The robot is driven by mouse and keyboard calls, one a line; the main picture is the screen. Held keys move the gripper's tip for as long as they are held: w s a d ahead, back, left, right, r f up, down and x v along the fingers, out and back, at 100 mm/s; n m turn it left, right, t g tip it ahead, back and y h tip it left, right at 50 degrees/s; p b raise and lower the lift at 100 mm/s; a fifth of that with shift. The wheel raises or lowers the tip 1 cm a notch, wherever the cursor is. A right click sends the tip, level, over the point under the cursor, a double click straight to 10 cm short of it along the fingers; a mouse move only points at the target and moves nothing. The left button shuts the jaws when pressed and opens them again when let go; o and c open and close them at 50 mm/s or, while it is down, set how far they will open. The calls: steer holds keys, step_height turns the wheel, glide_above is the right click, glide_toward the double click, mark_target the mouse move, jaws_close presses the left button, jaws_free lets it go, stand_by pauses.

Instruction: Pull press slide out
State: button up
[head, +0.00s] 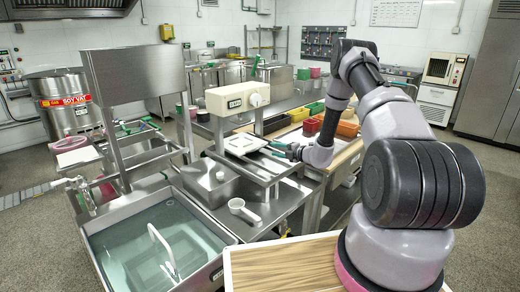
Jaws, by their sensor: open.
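The press (237,98) has a beige head with a round white knob, standing on steel posts in the middle of the head view. A steel frame with a pale square plate (243,144) sits under it; this looks like the slide area, but I cannot tell the slide's exact outline. My gripper (279,151), with teal fingers, is open just right of the plate, at the right side of the frame. The fingers are small in view, and I cannot tell whether they touch anything.
A water-filled steel basin (107,275) with a white handle-like piece stands front left. A white scoop (244,211) lies on the steel bench. Coloured bins (311,126) stand behind my arm at right. A wooden board (285,268) is at the front. A soy vat (66,102) stands at left.

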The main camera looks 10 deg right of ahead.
mark_target(260, 148)
steer(key=shift+w+a+f, duration=0.1)
steer(key=shift+w+f, duration=0.2)
steer(key=x, duration=1)
steer(key=shift+c, duration=0.3)
jaws_close()
stand_by(0.8)
